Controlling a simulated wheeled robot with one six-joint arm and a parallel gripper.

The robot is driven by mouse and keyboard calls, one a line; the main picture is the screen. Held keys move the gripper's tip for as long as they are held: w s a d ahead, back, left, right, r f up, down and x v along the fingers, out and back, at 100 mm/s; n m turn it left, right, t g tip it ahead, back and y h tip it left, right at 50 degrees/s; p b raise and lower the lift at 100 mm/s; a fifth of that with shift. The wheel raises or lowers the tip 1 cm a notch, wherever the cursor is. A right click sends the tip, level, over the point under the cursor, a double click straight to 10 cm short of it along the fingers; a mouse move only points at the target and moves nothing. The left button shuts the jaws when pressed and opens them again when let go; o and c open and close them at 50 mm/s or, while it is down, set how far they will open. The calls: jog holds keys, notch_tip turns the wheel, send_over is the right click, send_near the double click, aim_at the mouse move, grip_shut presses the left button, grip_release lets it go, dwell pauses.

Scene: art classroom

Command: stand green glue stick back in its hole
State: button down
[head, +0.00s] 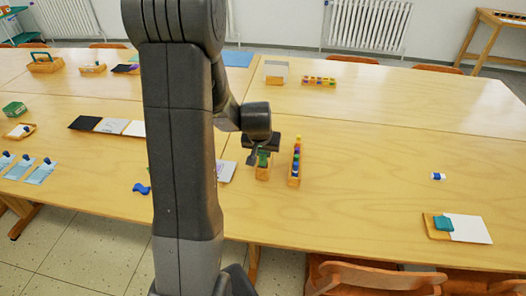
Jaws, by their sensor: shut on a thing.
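My gripper (262,153) is over the near middle of the table, pointing down. It is shut on the green glue stick (264,160), which shows as a small green shape between the fingers. Directly below is a small wooden block (263,174), its top partly covered by the gripper and the green stick. I cannot tell whether the stick's lower end is inside a hole or above the block. The holes themselves are too small or hidden to see.
Close on the right stands a narrow wooden rack (294,181) of several coloured pieces. A small white and blue item (438,177) and a wooden tray (431,225) lie farther right. Table between is clear. Chairs (372,278) stand at the front edge. My arm hides the left middle.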

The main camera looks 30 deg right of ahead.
jog(key=shift+f+b, duration=1.4)
jog(key=shift+b, duration=0.45)
dwell(2.2)
dwell(0.4)
jog(key=c, duration=1.1)
grip_release()
jog(key=shift+o, duration=0.3)
jog(key=shift+o, duration=0.8)
jog(key=shift+r, duration=0.1)
jog(key=shift+r+p, duration=1.95)
jog(key=shift+r, duration=1)
